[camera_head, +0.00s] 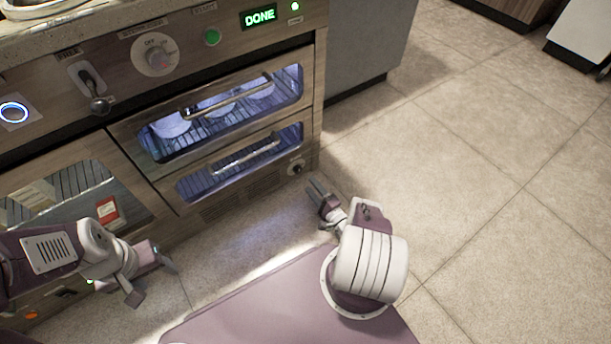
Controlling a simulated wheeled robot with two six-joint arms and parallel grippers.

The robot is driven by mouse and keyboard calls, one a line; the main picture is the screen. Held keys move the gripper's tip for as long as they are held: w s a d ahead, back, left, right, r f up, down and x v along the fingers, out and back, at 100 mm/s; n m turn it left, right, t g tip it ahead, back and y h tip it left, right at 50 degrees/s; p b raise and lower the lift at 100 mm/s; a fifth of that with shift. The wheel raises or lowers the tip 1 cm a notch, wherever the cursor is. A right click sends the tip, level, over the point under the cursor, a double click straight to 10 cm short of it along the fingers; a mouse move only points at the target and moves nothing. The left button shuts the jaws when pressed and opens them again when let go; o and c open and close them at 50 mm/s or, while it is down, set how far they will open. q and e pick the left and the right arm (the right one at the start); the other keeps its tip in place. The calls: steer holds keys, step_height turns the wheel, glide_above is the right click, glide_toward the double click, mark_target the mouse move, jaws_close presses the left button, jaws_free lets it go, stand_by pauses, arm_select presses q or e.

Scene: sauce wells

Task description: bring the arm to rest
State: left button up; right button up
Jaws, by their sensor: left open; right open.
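My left gripper (154,278) is at the lower left, in front of the cabinet's lower left door, with its jaws apart and nothing between them. My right gripper (318,196) is near the middle, over the floor in front of the cabinet's lower right corner. It is open, and I see nothing held in it. Both grippers look clear of the cabinet front, though the left one's exact gap cannot be told.
A wood-fronted appliance (60,140) fills the upper left. Its upper drawer (222,118) is shut, with white bowls behind the glass; the lower drawer (243,163) is shut too. A green "DONE" display (260,17) is lit. The tiled floor (480,190) is clear on the right.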

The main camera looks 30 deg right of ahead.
steer(key=shift+s+f, duration=0.1)
steer(key=shift+s, duration=1)
